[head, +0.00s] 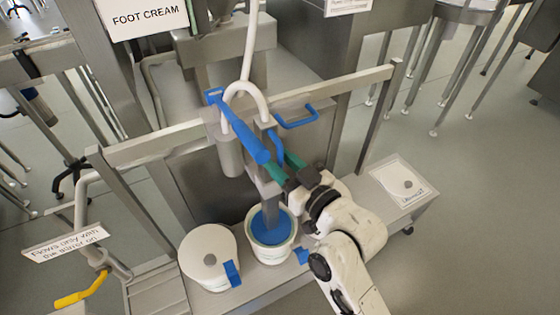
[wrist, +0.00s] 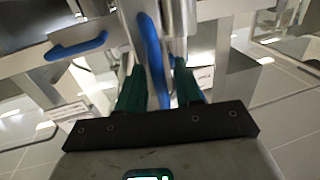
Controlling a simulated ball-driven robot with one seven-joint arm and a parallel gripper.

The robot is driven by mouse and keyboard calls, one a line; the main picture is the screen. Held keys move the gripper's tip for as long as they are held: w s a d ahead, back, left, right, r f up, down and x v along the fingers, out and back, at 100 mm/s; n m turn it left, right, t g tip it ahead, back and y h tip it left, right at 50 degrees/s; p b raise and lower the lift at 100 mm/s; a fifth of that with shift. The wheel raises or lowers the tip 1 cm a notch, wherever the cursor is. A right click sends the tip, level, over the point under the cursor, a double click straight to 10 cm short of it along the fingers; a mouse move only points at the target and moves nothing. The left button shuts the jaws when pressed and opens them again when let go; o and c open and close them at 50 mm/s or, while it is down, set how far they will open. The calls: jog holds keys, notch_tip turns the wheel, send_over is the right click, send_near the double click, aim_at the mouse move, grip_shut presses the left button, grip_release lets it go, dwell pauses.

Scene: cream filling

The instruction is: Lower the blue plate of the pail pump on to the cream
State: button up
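The white pail (head: 270,255) stands on the low bench. The blue plate (head: 270,230) shows inside its rim, under the grey pump column (head: 268,188). The cream is not visible, so I cannot tell whether the plate touches it. A thick blue lever (head: 245,137) slants down from the pump top. My gripper (head: 286,166) has green fingers beside the lever's lower end and a blue looped handle (head: 276,146). In the wrist view a blue bar (wrist: 154,55) passes between the fingers (wrist: 158,75), with a narrow gap visible, so they look open around it.
A closed white pail (head: 203,262) with a blue tab stands left of the open one. A grey rail frame (head: 330,88) carries another blue handle (head: 297,117). A labelled white sheet (head: 398,184) lies on the bench's right end. A yellow-handled valve (head: 80,291) is at left.

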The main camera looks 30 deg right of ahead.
jog(key=s+d+b, duration=0.1)
jog(key=s+d, duration=0.1)
jog(key=s, duration=0.8)
jog(key=shift+b, duration=0.35)
jog(key=shift+f, duration=0.15)
jog(key=s+d+f+m+g+h, duration=0.1)
jog(key=s+d+f+g, duration=0.1)
jog(key=s+f+g, duration=0.55)
jog(key=s+d+f+g+h, duration=0.2)
jog(key=s+f+g, duration=0.25)
jog(key=f, duration=0.65)
jog(key=s+d+f+m+g, duration=0.1)
jog(key=s+f+g, duration=0.2)
jog(key=s, duration=0.4)
jog(key=shift+d+m+g+h+p, duration=0.3)
jog(key=shift+d+g+p, duration=0.05)
jog(key=shift+g, duration=0.45)
